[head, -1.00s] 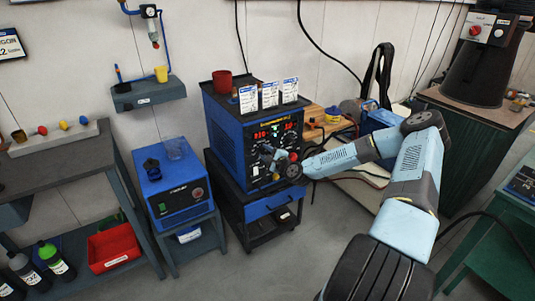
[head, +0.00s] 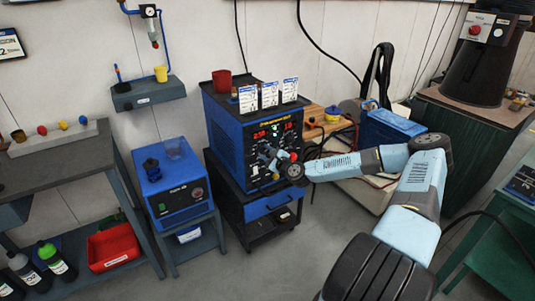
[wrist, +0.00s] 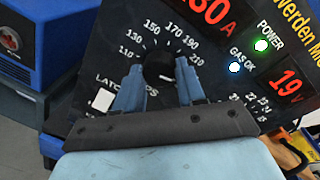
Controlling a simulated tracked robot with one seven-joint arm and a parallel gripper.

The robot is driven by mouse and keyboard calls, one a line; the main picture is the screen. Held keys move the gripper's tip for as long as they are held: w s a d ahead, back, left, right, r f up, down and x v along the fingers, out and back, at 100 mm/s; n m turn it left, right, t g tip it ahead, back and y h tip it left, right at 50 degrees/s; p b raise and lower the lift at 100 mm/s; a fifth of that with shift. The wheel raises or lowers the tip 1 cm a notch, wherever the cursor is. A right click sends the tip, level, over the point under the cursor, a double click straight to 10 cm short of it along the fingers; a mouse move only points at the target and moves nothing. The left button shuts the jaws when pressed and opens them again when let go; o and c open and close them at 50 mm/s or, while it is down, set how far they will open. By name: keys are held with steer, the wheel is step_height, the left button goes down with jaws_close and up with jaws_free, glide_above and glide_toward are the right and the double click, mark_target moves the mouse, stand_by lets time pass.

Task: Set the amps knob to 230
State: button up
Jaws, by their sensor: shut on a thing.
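The blue welding machine (head: 226,136) stands on a cart, with its dark front panel facing me. In the wrist view, the black amps knob (wrist: 158,66) sits in the middle of a dial with printed marks from 110 to 210 visible. My gripper (wrist: 160,84) is shut on the amps knob, one blue finger on each side. In the head view my gripper (head: 269,159) is at the panel and hides the knob. The red amps display (wrist: 210,14) is cut off at the top in the wrist view; its full number is not readable there.
A green POWER light (wrist: 261,46) and a GAS OK light (wrist: 234,67) are lit near the volts display (wrist: 287,87). A red cup (head: 222,79) and several white cards (head: 270,95) stand on the machine. A smaller blue unit (head: 174,190) stands to the left.

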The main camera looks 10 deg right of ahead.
steer(key=o, duration=1)
steer(key=shift+o, duration=0.2)
steer(key=v, duration=1.3)
steer(key=shift+s+d, duration=0.15)
steer(key=shift+s, duration=0.25)
steer(key=shift+f, duration=0.15)
